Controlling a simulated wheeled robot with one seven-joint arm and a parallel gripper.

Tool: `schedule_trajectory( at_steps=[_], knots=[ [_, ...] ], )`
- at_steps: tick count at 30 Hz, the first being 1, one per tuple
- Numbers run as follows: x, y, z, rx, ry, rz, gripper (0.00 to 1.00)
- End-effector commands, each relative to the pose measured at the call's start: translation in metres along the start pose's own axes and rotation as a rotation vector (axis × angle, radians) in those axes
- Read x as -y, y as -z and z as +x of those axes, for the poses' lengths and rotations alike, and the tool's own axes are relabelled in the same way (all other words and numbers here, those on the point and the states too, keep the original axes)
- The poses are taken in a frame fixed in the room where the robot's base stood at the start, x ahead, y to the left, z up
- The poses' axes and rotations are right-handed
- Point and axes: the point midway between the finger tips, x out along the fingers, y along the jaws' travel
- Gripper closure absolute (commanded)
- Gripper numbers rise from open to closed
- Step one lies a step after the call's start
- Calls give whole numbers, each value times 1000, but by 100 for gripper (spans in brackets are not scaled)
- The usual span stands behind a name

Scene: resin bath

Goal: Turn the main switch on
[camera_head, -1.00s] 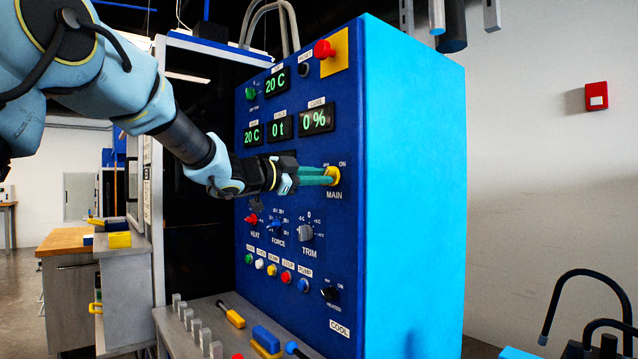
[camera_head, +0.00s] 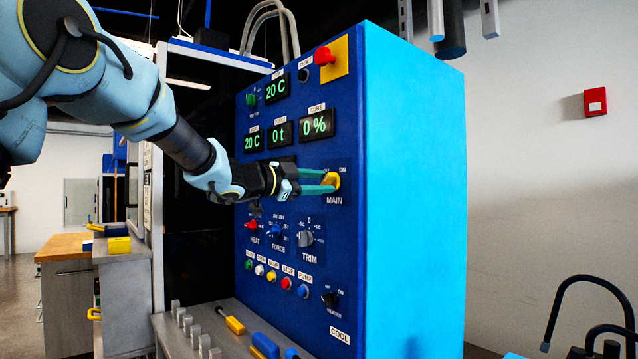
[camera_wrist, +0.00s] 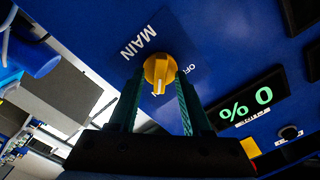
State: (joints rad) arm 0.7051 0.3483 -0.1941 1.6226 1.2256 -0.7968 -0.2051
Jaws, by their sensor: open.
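The main switch is a yellow knob (camera_head: 331,181) on the blue panel, above the word MAIN. In the wrist view the knob (camera_wrist: 158,69) sits between my two green fingers, and its raised grip points down in the picture, away from the OFF label and towards the ON side. The ON label shows in the head view at the knob's upper right. My gripper (camera_head: 318,181) is open, one finger on each side of the knob. A gap shows beside the right finger in the wrist view (camera_wrist: 158,103); whether the left finger touches is unclear.
Lit displays (camera_head: 317,125) stand above the switch, with a red stop button (camera_head: 324,51) higher up. The trim knob (camera_head: 306,238) and several small buttons sit below. A ledge (camera_head: 223,343) with loose tools lies under the panel.

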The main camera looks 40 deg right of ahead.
Motion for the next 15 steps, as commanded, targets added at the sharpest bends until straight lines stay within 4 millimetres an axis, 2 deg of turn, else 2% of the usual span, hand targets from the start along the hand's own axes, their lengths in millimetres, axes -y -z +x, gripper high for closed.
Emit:
schedule_trajectory(
  at_steps=[8, 15],
  knots=[
    [0, 0, -8, 1, 1, 1, 52],
    [0, -2, -52, 2, 3, 2, 52]
  ],
)
